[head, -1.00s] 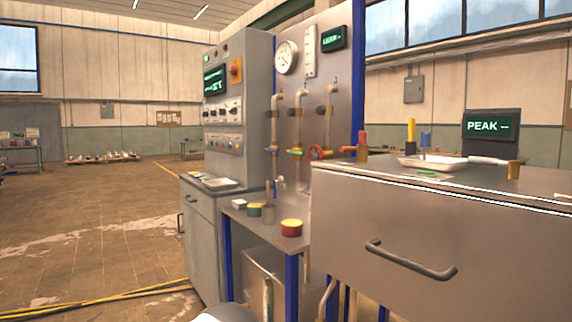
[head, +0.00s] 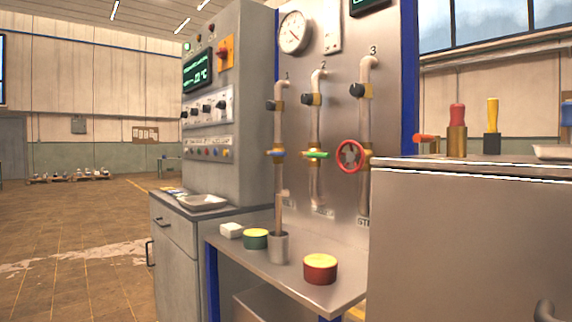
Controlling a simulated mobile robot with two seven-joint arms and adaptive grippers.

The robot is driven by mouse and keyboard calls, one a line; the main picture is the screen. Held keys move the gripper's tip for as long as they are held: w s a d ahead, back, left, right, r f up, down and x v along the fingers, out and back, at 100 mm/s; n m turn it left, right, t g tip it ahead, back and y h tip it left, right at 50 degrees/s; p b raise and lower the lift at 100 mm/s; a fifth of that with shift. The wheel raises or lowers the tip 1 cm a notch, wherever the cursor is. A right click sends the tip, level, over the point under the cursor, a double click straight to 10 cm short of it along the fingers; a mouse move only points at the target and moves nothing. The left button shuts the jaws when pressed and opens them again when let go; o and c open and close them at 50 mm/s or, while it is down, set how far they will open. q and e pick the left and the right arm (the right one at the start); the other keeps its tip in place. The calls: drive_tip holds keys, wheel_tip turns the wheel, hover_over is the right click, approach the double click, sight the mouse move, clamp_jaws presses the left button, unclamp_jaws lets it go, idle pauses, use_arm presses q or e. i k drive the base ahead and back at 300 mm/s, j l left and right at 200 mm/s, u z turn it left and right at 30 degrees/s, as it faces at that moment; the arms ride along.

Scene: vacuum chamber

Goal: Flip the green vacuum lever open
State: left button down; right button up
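The green vacuum lever (head: 318,155) sits on the middle vertical pipe, marked 2, on the grey upright panel. It lies roughly horizontal across the pipe. A blue-handled valve (head: 277,154) is on pipe 1 to its left. A red round handwheel (head: 350,156) is on pipe 3 to its right. Neither of my grippers shows in the head view.
A metal shelf (head: 335,291) below the pipes holds a red pot with a yellow lid (head: 320,269), a green pot (head: 255,239), a metal cup (head: 279,248) and a white block (head: 231,230). A large steel cabinet (head: 460,240) blocks the right side. Floor is open at left.

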sight(318, 155)
drive_tip(key=i+j+z, duration=0.3)
drive_tip(key=j, duration=0.5)
drive_tip(key=i+j+z, duration=0.3)
drive_tip(key=j, duration=0.5)
drive_tip(key=j+z, duration=0.35)
drive_tip(key=j, duration=0.5)
drive_tip(key=j+z, duration=0.3)
drive_tip(key=j, duration=0.6)
